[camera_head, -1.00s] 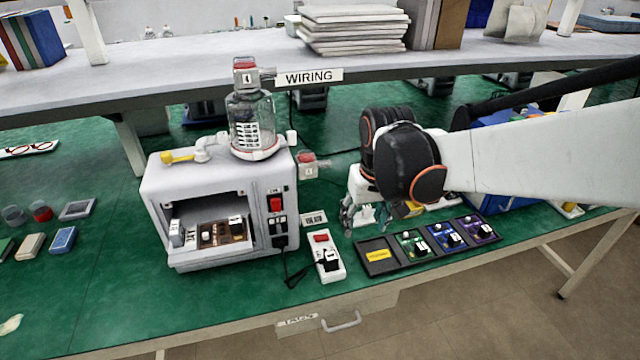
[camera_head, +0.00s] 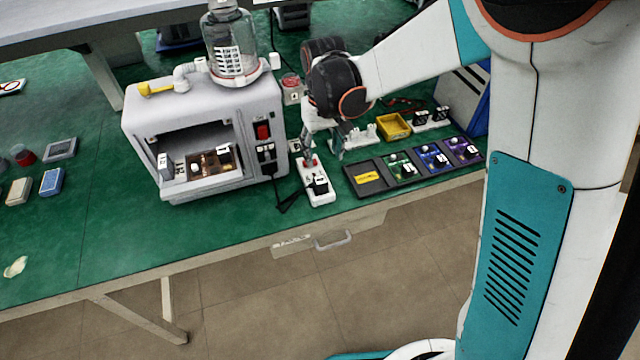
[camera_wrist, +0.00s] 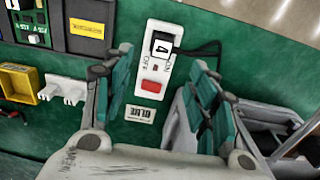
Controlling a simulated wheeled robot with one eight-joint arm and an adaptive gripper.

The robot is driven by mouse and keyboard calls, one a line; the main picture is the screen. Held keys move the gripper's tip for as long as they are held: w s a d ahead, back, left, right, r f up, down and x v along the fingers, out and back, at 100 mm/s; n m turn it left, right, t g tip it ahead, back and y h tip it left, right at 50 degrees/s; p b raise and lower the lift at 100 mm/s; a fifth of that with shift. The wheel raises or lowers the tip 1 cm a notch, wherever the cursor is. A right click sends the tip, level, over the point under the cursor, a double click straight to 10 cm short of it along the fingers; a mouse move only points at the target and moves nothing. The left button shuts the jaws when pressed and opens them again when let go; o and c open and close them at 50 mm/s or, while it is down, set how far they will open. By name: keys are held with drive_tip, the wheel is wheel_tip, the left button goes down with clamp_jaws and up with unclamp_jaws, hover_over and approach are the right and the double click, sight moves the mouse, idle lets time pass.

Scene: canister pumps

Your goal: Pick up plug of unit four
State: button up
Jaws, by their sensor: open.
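The plug (camera_wrist: 164,46) is a black and white block marked 4, with a black cable. It sits in the far end of a white power strip (camera_wrist: 153,73) with a red switch. My gripper (camera_wrist: 160,88) is open and empty. Its fingers lie on either side of the strip's switch end in the wrist view, with the plug beyond the fingertips. In the head view my gripper (camera_head: 322,156) is above and just behind the strip, partly hiding its back end.
The white machine (camera_head: 200,110) with a glass canister (camera_head: 232,45) stands left of the strip. A dark tray (camera_head: 362,189) with several coloured modules lies to the right. A yellow bin (camera_head: 394,126) and white plug holders (camera_head: 362,135) are behind. The table's front edge is close.

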sight(320, 180)
wheel_tip(320, 180, down, 8)
drive_tip(key=shift+w+r+b, duration=0.1)
drive_tip(key=shift+r+b, duration=0.1)
drive_tip(key=shift+b, duration=0.95)
drive_tip(key=shift+w+a+f+b, duration=0.15)
drive_tip(key=shift+f+b, duration=0.55)
drive_tip(key=shift+f, duration=0.65)
drive_tip(key=shift+s+a+f+b, duration=0.15)
drive_tip(key=shift+f+b, duration=0.5)
drive_tip(key=shift+f, duration=0.65)
drive_tip(key=shift+c, duration=0.5)
drive_tip(key=shift+r, duration=0.1)
drive_tip(key=c, duration=1)
